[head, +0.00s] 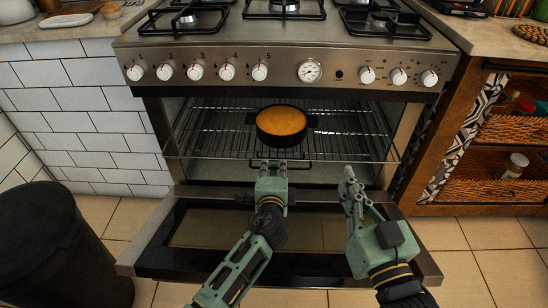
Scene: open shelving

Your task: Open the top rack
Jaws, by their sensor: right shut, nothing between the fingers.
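The oven (180,85) stands open, with its door (160,240) folded down toward me. The top wire rack (215,135) sits in the cavity, its front edge at about the oven's mouth. A dark round pan with orange contents (281,122) rests on the rack. My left gripper (273,166) is at the rack's front edge, below the pan, overlapping a dark bar there. Whether it touches or grips the bar is unclear. My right gripper (349,172) is shut and empty, right of the left one, above the open door and in front of the rack.
A row of knobs (227,71) and a gauge (310,70) line the panel above. A dark bin (55,240) stands at the left. Wooden shelving with baskets (505,185) is at the right. Tiled floor lies around the door.

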